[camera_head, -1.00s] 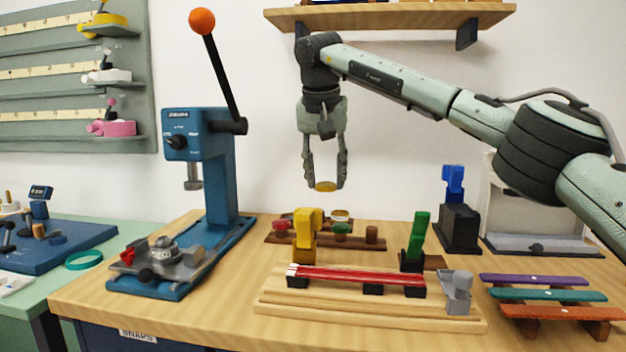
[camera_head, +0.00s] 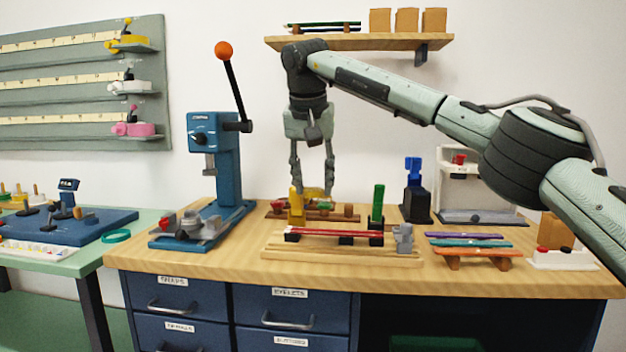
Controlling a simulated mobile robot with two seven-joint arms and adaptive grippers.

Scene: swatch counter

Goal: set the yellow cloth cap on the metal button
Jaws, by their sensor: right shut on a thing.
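My right gripper (camera_head: 312,188) hangs fingers down above the back of the wooden bench, right of the blue press. It is shut on the yellow cloth cap (camera_head: 313,191), a small yellow disc at its fingertips. The fingertips and cap are just above the small wooden rack, behind the yellow clamp. The blue press (camera_head: 228,170) stands to the left with its orange-knobbed lever up. A grey metal holder (camera_head: 200,226) sits on its base. I cannot make out the metal button for certain. My left gripper is not in view.
A yellow clamp (camera_head: 297,204) and a green clamp (camera_head: 377,203) stand by a red strip (camera_head: 332,234) on a wooden board. The small rack (camera_head: 346,213) holds coloured pieces. Colored slats (camera_head: 470,252) lie at right. A wall shelf (camera_head: 360,42) is above my arm.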

